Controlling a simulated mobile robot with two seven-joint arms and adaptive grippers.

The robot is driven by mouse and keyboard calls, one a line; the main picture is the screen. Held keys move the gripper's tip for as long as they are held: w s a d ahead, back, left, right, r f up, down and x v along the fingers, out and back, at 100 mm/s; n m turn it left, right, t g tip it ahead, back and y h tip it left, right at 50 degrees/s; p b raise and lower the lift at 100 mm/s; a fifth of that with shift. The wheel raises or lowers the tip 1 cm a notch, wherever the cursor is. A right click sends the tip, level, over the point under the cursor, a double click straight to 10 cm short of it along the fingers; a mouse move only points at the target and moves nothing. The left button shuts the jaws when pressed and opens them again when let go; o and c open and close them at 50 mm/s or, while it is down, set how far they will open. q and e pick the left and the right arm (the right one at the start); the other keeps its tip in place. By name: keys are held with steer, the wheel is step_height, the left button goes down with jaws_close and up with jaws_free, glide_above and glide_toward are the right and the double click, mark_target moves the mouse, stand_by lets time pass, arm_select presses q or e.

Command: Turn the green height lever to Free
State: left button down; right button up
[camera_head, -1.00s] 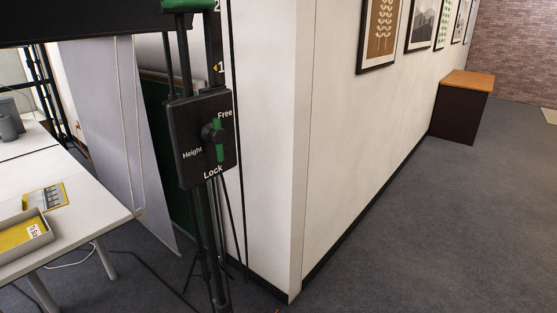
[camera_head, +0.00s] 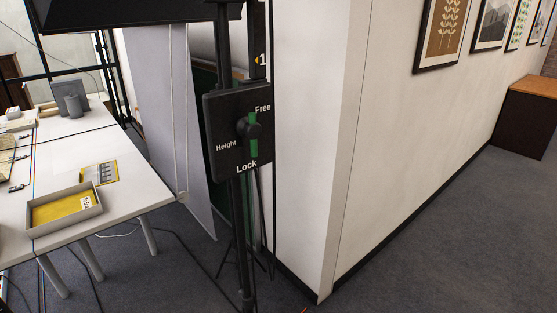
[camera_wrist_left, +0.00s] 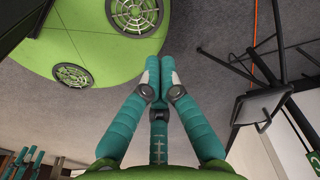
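The green height lever (camera_head: 253,135) is mounted on a black control plate (camera_head: 222,160) on a dark upright post in the head view. The lever stands roughly upright, with its lower end near the word Lock. The word Free is printed above and right of it, and Height to its left. A dark round knob joins the lever to the plate. In the left wrist view, my left gripper (camera_wrist_left: 157,78) has its teal fingers drawn together at the tips, with nothing seen between them. It is not in the head view, so its distance to the lever is unclear.
A white table (camera_head: 148,190) at the left carries a grey tray (camera_head: 72,222) with yellow contents. A white wall corner (camera_head: 330,200) stands right of the post. Thin stand legs and cables are on the floor below. Grey carpet (camera_head: 460,230) at the right is clear.

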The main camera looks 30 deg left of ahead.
arm_select(q)
steer(key=w+r+t+b, duration=0.1)
steer(key=w+r+t, duration=0.35)
steer(key=w, duration=0.85)
steer(key=w+r+t+b, duration=0.25)
steer(key=w+r, duration=0.35)
steer(key=w, duration=0.6)
steer(key=w+a+r+t, duration=0.1)
steer(key=w+r+t, duration=0.2)
steer(key=w+r, duration=0.4)
steer(key=w+a+r+t, duration=0.2)
steer(key=w+r+t, duration=0.15)
steer(key=r, duration=0.55)
step_height(320, 180, up, 26)
steer(key=w+a+n+t+y+b, duration=0.2)
steer(key=w+t+b, duration=0.1)
steer(key=t, duration=0.4)
steer(key=s+r+n+t+y, duration=0.1)
steer(key=s+r, duration=0.3)
steer(key=r, duration=0.5)
steer(key=s+a+r+n+t+y, duration=0.1)
steer(key=s+r+t, duration=0.3)
steer(key=r, duration=0.4)
steer(key=shift+s+a+r+n+y+b, duration=0.15)
steer(key=shift+s+r+n+y+b, duration=0.2)
steer(key=shift+s+y, duration=0.2)
steer(key=shift+w, duration=0.1)
